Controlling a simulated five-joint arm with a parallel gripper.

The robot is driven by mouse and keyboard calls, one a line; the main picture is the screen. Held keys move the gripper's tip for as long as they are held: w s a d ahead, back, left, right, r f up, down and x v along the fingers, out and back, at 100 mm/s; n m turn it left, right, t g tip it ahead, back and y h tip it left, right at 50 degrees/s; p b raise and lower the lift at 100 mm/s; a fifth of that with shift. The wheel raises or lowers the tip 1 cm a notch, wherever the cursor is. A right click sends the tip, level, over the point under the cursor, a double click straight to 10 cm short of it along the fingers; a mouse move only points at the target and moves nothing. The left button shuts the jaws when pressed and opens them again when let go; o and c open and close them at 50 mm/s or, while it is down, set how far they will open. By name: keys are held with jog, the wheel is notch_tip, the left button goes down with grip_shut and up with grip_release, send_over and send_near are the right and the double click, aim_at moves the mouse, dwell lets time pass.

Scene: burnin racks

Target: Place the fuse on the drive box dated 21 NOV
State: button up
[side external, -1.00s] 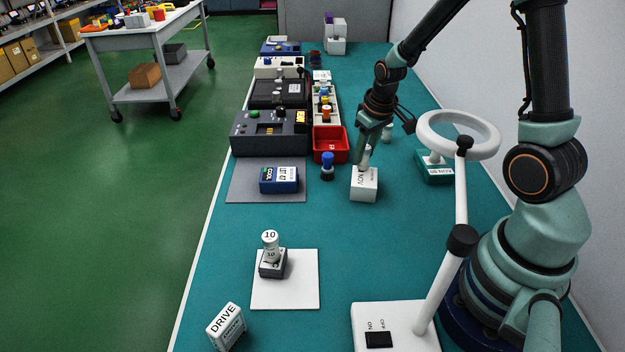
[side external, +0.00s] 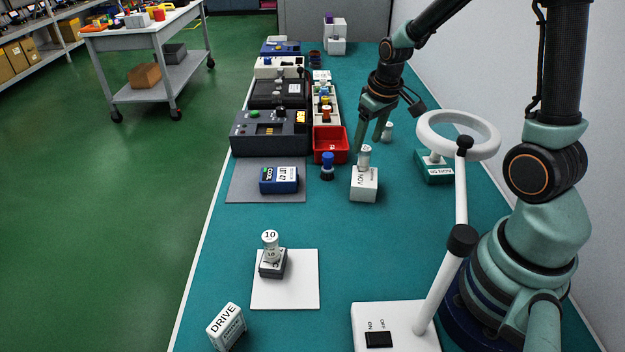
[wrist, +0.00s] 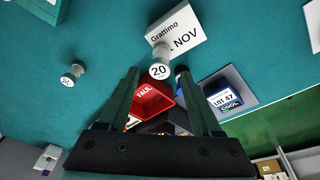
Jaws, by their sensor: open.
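A white box (side external: 364,188) stands on the teal bench, marked NOV. In the wrist view its top (wrist: 188,28) reads "Grattimo" and a partly covered date ending in "1 NOV". A pale fuse (side external: 365,160) with a "20" cap stands upright on this box; it also shows in the wrist view (wrist: 160,65). My gripper (side external: 368,145) is open just above and behind the fuse, with its fingers apart and empty. Another white box marked DRIVE (side external: 227,327) sits at the front left; its date is not readable.
A second pale fuse (side external: 388,132) stands behind the box. A blue-capped fuse (side external: 327,167) and red bin (side external: 330,145) are to the left. A "10" fuse (side external: 270,246) stands on a dark box. A green box (side external: 434,170) and ring lamp (side external: 460,215) are right.

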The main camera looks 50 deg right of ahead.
aim_at(367, 149)
jog(key=v, duration=0.2)
jog(key=w+v, duration=0.1)
jog(key=v, duration=0.2)
jog(key=shift+d+r, duration=0.15)
jog(key=shift+r, duration=0.3)
jog(key=s+a+r+t, duration=0.1)
jog(key=s+a+r, duration=0.3)
jog(key=a, duration=0.2)
jog(key=s+a+r+n+t, duration=0.1)
jog(key=s+a+r+t, duration=0.1)
jog(key=s+a+r, duration=0.2)
jog(key=a, duration=0.2)
jog(key=shift+s+a+r+y, duration=0.15)
jog(key=shift+s+a+y, duration=0.2)
jog(key=shift+y, duration=0.05)
jog(key=shift+o, duration=0.5)
